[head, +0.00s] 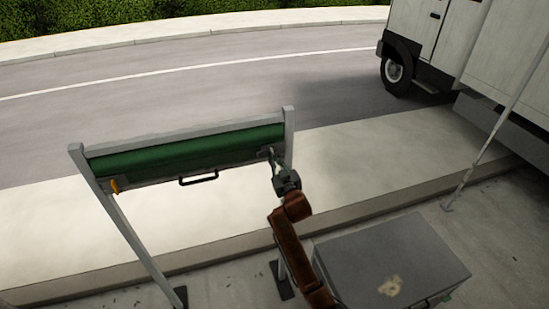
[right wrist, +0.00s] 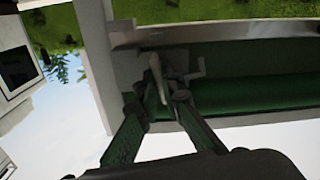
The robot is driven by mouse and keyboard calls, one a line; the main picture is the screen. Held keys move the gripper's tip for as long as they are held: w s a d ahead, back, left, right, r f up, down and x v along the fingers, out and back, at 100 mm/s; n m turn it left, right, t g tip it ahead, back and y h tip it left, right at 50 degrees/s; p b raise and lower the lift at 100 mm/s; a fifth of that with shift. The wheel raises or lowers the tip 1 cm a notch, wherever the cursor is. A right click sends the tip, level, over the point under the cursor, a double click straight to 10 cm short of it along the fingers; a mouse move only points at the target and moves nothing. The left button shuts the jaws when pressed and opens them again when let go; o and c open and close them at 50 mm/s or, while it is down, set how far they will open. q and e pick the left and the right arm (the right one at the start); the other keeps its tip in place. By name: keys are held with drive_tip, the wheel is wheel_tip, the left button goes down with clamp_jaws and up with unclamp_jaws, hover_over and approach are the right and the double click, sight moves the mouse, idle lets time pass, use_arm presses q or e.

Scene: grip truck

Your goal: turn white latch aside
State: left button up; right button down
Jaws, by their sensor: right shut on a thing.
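The white latch (right wrist: 156,68) is a small pale lever near one end of the green roll, seen in the right wrist view between my fingertips. My right gripper (right wrist: 162,93) is shut on it. In the head view my right gripper (head: 274,161) reaches up to the right end of the frame, and the latch is too small there to make out clearly. The green roll (head: 185,151) lies in a grey metal frame (head: 289,135) on two legs. My left gripper is not in view.
An orange piece (head: 115,186) sits at the frame's left end, and a black handle (head: 198,178) hangs below the roll. A grey box (head: 392,255) stands at the lower right. A white truck (head: 470,45) is at the upper right, beside a thin slanted pole (head: 492,140).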

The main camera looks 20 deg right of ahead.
drive_tip(key=shift+f+m, duration=0.1)
drive_tip(key=shift+m, duration=0.9)
drive_tip(key=c, duration=2.1)
unclamp_jaws()
drive_tip(key=shift+s, duration=0.1)
drive_tip(key=s, duration=1.1)
drive_tip(key=shift+s+d, duration=0.2)
drive_tip(key=shift+s, duration=0.2)
